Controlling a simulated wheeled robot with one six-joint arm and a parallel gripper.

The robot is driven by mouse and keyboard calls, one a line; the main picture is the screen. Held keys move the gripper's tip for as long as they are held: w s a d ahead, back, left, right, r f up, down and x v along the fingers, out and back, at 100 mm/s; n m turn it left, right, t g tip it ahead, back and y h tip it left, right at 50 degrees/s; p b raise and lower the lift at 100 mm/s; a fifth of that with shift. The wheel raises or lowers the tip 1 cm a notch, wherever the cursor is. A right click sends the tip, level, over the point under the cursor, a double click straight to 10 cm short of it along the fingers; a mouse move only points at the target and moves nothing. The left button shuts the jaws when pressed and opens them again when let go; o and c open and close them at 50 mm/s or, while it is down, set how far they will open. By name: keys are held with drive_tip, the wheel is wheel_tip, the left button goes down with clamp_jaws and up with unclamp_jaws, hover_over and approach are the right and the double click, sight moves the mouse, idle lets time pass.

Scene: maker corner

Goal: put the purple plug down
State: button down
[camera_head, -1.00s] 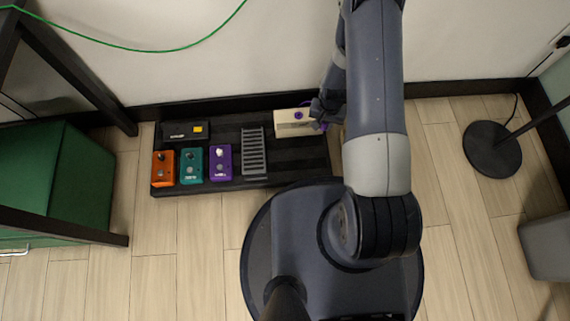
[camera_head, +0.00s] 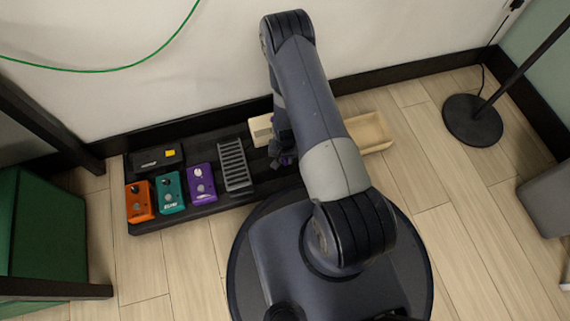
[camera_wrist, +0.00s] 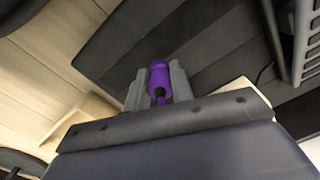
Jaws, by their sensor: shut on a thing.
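The purple plug (camera_wrist: 159,78) is held between the two grey fingers of my gripper (camera_wrist: 158,86) in the wrist view, above the dark pedal board. In the head view a bit of the purple plug (camera_head: 287,160) shows beside my gripper (camera_head: 281,148), near the board's right end. My gripper is shut on the plug. My arm hides much of the gripper there. I cannot tell how high the plug is above the board.
The dark pedal board (camera_head: 222,205) carries orange (camera_head: 139,201), teal (camera_head: 171,193) and purple (camera_head: 201,184) pedals, a ribbed grey pedal (camera_head: 235,165) and a cream box (camera_head: 261,130). A pale wooden tray (camera_head: 379,147) lies on the floor to the right. A lamp base (camera_head: 472,120) stands further right.

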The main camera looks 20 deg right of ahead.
sight(285, 164)
drive_tip(key=shift+f+b, duration=0.65)
drive_tip(key=shift+f, duration=1.05)
drive_tip(key=shift+f+b, duration=0.4)
drive_tip(key=shift+b, duration=0.05)
drive_tip(key=shift+f, duration=0.25)
drive_tip(key=c, duration=1.2)
unclamp_jaws()
drive_tip(key=shift+c, duration=0.2)
drive_tip(key=shift+r, duration=0.1)
